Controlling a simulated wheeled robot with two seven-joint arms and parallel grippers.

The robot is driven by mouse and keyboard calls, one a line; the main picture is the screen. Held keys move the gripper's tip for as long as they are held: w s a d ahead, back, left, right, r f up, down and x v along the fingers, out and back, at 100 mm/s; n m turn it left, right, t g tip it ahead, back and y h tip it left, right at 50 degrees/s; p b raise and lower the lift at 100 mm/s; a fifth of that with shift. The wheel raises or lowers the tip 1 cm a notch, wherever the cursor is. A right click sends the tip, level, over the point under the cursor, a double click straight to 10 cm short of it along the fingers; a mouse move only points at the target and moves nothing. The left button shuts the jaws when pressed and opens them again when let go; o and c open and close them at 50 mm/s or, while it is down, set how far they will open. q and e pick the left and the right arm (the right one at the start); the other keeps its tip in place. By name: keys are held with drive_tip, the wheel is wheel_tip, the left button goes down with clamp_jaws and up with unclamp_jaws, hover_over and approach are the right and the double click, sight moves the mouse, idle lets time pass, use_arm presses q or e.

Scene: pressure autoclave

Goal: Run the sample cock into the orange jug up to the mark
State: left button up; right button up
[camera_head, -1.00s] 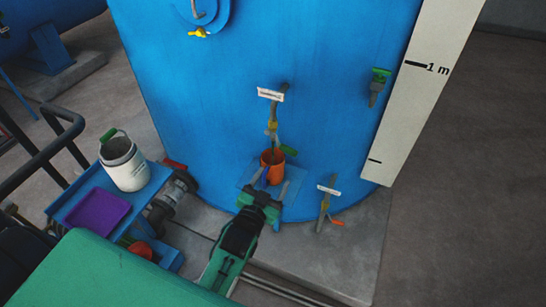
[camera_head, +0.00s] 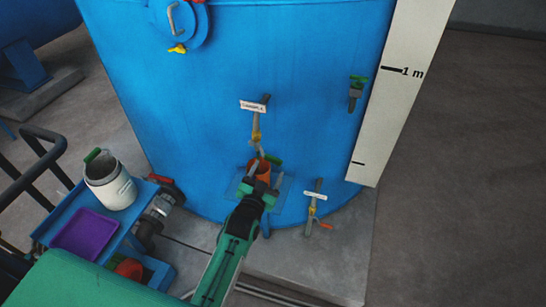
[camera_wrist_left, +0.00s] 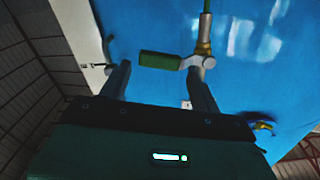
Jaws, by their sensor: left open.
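The sample cock (camera_head: 257,136) comes out of the blue tank under a white label (camera_head: 253,106). Its green lever (camera_head: 273,161) points right in the head view. The orange jug (camera_head: 260,171) stands under the cock on a small bracket; its lower part is hidden by my gripper, and its liquid level cannot be made out. My left gripper (camera_head: 263,184) is open in front of the jug. In the left wrist view the green lever (camera_wrist_left: 160,60) shows between and beyond the two fingers, apparently untouched. The jug does not show there. My right gripper is not in view.
Another cock with a red-orange handle (camera_head: 325,226) sits low to the right. A green-handled valve (camera_head: 356,94) is near the white scale board (camera_head: 398,90). At left, a blue stand holds a white pail (camera_head: 110,184) and a purple tray (camera_head: 85,234). Black railing (camera_head: 38,160) is beyond.

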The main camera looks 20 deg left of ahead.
sight(273, 159)
use_arm(q)
drive_tip(key=shift+w+d+p, duration=0.1)
drive_tip(key=shift+w+p, duration=0.55)
drive_tip(key=shift+w, duration=2.3)
drive_tip(key=c, duration=1.1)
drive_tip(key=shift+d+r+n+p, duration=0.15)
drive_tip(key=shift+r+n+p, duration=0.35)
drive_tip(key=shift+r, duration=0.1)
drive_tip(key=shift+r+n+p, duration=0.35)
drive_tip(key=shift+r+n, duration=0.25)
drive_tip(key=shift+n, duration=0.5)
drive_tip(key=o, duration=1.1)
